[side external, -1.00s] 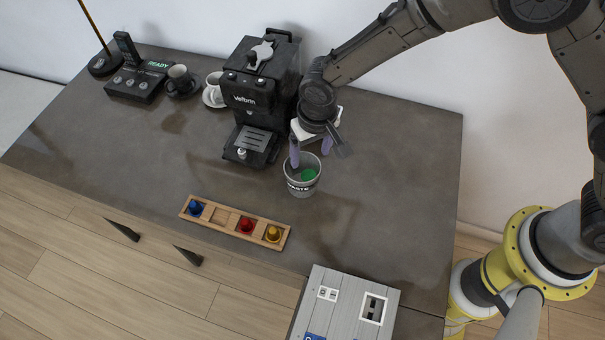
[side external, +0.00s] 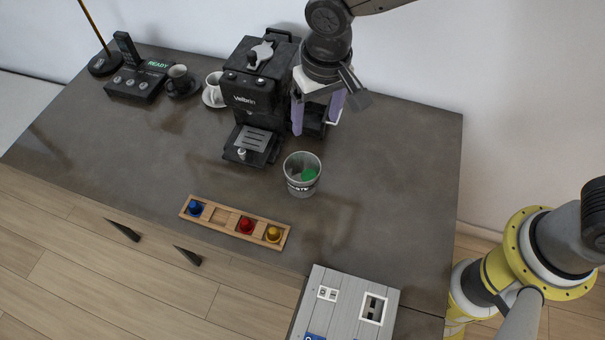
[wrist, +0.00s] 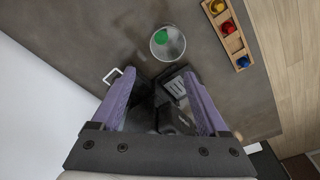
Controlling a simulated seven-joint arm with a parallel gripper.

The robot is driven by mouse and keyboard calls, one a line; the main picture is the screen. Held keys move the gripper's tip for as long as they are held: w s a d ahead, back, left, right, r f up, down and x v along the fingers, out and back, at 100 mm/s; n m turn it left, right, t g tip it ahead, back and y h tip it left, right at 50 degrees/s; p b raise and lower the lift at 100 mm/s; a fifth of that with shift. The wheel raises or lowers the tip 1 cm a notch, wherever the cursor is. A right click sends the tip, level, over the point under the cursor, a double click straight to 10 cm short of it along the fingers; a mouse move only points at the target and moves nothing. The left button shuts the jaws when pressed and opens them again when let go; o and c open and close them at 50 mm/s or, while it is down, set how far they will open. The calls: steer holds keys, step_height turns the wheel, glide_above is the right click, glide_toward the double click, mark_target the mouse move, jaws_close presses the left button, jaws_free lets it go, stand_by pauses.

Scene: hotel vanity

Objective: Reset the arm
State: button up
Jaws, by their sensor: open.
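My gripper (side external: 318,116) hangs in the air behind the waste bin and in front of the wall, beside the coffee machine's right side. Its two purple fingers are apart with nothing between them; they also show in the wrist view (wrist: 158,84). The grey waste bin (side external: 302,186) stands on the counter with a green capsule (side external: 309,174) inside. In the wrist view the bin (wrist: 168,55) and the green capsule (wrist: 160,36) lie beyond the fingertips.
The black coffee machine (side external: 252,95) stands close to my gripper's left. A wooden holder (side external: 222,217) with blue, red and yellow capsules lies in front. Cups (side external: 180,82), a control box (side external: 138,82) and a grey panel box (side external: 345,300) are also there. The counter's right side is clear.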

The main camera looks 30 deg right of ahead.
steer(key=w+d+r+m+t, duration=0.2)
steer(key=d+r, duration=0.8)
steer(key=r, duration=0.1)
steer(key=s+d+r+m+t, duration=0.2)
steer(key=s+d+r, duration=0.4)
steer(key=d, duration=0.4)
steer(key=s+d, duration=0.7)
steer(key=s, duration=0.5)
steer(key=s+f+n, duration=0.4)
steer(key=s+f, duration=0.1)
steer(key=s, duration=0.1)
steer(key=shift+d, duration=0.45)
steer(key=shift+r, duration=0.1)
